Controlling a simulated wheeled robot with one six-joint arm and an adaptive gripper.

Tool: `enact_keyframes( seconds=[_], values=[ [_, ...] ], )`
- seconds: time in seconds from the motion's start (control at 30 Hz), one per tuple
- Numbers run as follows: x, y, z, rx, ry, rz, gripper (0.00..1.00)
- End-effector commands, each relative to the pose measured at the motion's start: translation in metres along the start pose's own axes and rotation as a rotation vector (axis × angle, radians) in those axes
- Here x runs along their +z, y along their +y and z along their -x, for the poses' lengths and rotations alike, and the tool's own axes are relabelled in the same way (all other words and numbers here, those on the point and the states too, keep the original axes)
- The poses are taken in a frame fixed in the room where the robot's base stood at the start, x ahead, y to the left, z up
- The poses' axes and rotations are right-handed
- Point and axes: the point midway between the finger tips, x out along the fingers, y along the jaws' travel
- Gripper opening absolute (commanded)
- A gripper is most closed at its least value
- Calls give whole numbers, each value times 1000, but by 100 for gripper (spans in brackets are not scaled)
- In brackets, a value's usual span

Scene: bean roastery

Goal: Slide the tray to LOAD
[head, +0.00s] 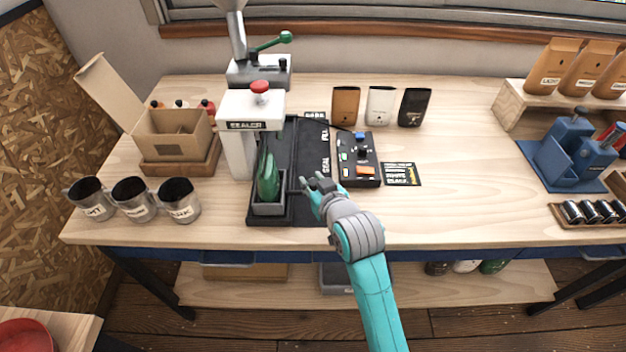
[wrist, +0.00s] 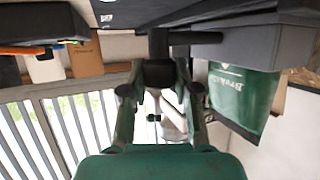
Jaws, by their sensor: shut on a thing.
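The tray (head: 268,208) is a small grey block at the front end of a black track (head: 292,213), with a green bag (head: 268,178) upright in it. In the wrist view the tray (wrist: 265,45) and the green bag (wrist: 243,98) are at the upper right. A dark handle (wrist: 160,45) sticks out from the tray's side. My gripper (head: 315,184) is at the track's right edge, and its fingers (wrist: 160,90) are shut on the handle. SEAL and FILL marks show on the track farther back. I cannot read a LOAD mark; my gripper covers part of the front.
The white sealer (head: 238,150) stands left of the track, and a control box (head: 358,160) lies close on the right. Several metal cups (head: 133,200) stand at front left. A blue device (head: 570,150) is at far right.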

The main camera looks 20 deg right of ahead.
Motion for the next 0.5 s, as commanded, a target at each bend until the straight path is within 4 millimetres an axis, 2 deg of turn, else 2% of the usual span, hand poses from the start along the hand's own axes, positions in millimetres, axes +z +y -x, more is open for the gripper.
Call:
enact_keyframes(
  seconds=[0.03,0.07,0.1,0.17,0.5],
  values=[
    [3,-2,1,-6,-8,-1,0],
    [3,-2,1,-6,-8,-1,32],
    [4,-2,1,-6,-8,-1,42],
    [3,-2,1,-6,-8,-1,55],
    [2,-1,2,-3,-4,-1,55]
  ],
)
